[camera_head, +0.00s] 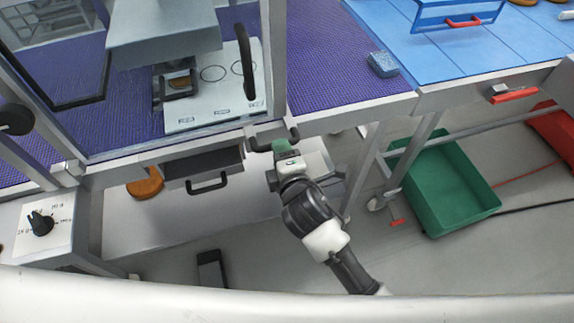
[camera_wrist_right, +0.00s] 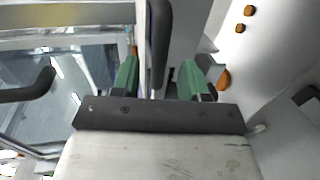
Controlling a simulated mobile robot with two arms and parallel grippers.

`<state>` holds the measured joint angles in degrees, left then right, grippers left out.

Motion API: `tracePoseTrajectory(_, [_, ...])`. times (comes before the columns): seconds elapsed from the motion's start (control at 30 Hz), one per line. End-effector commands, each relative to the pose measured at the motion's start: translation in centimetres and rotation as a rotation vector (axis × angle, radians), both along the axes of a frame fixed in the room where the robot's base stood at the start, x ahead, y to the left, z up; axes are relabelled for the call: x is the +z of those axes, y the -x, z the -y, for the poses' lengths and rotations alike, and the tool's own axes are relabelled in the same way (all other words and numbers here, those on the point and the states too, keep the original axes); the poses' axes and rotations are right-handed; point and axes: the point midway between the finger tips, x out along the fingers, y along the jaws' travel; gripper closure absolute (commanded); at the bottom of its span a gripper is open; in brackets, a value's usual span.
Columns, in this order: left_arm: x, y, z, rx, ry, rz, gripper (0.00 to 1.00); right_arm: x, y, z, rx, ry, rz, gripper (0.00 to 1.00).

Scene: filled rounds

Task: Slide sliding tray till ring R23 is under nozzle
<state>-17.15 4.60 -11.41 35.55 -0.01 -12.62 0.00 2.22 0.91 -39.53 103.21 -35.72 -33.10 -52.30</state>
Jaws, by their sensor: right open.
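The sliding tray (camera_head: 212,98) is a pale plate under the machine's guard, with ring outlines (camera_head: 213,73) and small labels along its front edge; I cannot read which ring is R23. The grey nozzle housing (camera_head: 165,38) hangs over its left part and hides the nozzle tip. A dark square frame with a brown round piece (camera_head: 179,82) sits below the housing. A black handle (camera_head: 273,139) stands out at the machine's front edge. My right gripper (camera_head: 283,147), green-tipped, is open at this handle. In the right wrist view a black bar (camera_wrist_right: 160,45) shows between its open fingers (camera_wrist_right: 158,82). My left gripper is out of view.
A dark drawer (camera_head: 203,163) with a handle lies left of my right gripper. A dial box (camera_head: 40,225) is at the lower left.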

Motion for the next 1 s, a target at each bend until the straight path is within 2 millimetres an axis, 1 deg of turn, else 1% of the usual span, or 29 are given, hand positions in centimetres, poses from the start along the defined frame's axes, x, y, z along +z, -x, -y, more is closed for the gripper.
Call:
tracePoseTrajectory(0.03, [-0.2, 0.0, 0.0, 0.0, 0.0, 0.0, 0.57, 0.1, 1.1, 0.4, 0.001, 0.001, 0.0, 0.56])
tracePoseTrajectory(0.1, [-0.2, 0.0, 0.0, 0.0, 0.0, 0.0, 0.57, 0.4, 2.2, 0.8, 0.0, 0.001, 0.0, 0.56])
tracePoseTrajectory(0.2, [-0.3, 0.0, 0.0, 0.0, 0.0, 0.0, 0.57, 0.7, 3.6, 1.3, 0.001, 0.001, 0.0, 0.56])
tracePoseTrajectory(0.3, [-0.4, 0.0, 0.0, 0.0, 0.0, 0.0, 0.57, 0.9, 4.4, 1.6, 0.0, 0.0, 0.0, 0.56])
tracePoseTrajectory(0.43, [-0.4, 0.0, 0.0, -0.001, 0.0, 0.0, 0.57, 1.0, 4.7, 1.7, 0.0, 0.001, -0.001, 0.56])
tracePoseTrajectory(0.9, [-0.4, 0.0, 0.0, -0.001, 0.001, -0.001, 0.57, 1.1, 4.7, 1.7, 0.0, 0.001, 0.0, 0.56])
tracePoseTrajectory(0.97, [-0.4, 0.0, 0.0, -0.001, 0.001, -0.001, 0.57, 0.8, 4.7, 1.8, -0.002, -0.001, -0.006, 0.56])
tracePoseTrajectory(1.0, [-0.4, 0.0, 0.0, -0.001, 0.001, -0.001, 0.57, 0.2, 4.6, 1.8, -0.004, -0.003, -0.018, 0.56])
